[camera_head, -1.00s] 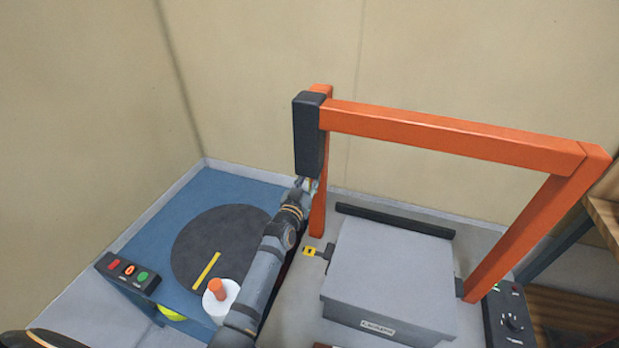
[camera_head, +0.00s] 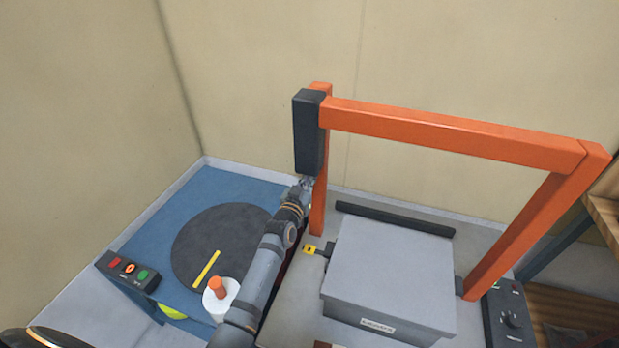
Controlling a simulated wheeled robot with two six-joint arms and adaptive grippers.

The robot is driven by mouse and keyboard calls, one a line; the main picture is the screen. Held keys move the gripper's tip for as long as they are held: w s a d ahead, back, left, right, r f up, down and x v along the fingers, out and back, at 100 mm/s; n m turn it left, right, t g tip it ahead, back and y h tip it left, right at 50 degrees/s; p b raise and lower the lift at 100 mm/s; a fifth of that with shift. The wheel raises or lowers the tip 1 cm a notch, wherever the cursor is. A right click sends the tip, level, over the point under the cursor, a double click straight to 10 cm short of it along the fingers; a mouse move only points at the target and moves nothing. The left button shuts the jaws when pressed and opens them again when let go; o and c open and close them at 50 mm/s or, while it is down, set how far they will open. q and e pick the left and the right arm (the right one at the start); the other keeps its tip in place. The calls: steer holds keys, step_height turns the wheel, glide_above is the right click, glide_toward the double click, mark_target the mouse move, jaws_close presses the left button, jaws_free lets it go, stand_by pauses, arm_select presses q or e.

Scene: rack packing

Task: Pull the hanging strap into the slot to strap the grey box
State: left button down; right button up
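The grey box (camera_head: 388,265) sits under the orange arch (camera_head: 450,133), against a black bar (camera_head: 395,220) behind it. A black unit (camera_head: 308,135) is fixed at the arch's top left corner. A small yellow-marked black piece (camera_head: 310,249), which may be the slot, is at the box's left side. My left gripper (camera_head: 307,182) is just below the black unit, beside the arch's left post. It is small and partly hidden, so its fingers cannot be made out. I cannot make out the hanging strap. My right gripper is not in view.
A blue turntable station (camera_head: 160,220) with a dark disc (camera_head: 210,240), an orange-topped white roll (camera_head: 220,298) and a button panel (camera_head: 128,272) is at left. A black control box (camera_head: 508,318) and wooden shelves (camera_head: 605,220) are at right.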

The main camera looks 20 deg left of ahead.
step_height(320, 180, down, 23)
steer(key=b, duration=2.3)
arm_select(q)
step_height(320, 180, down, 28)
steer(key=b, duration=0.4)
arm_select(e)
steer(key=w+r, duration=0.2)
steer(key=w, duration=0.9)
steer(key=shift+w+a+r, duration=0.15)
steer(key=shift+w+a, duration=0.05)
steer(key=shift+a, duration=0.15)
arm_select(q)
steer(key=c, duration=1.5)
jaws_free()
steer(key=shift+c, duration=0.2)
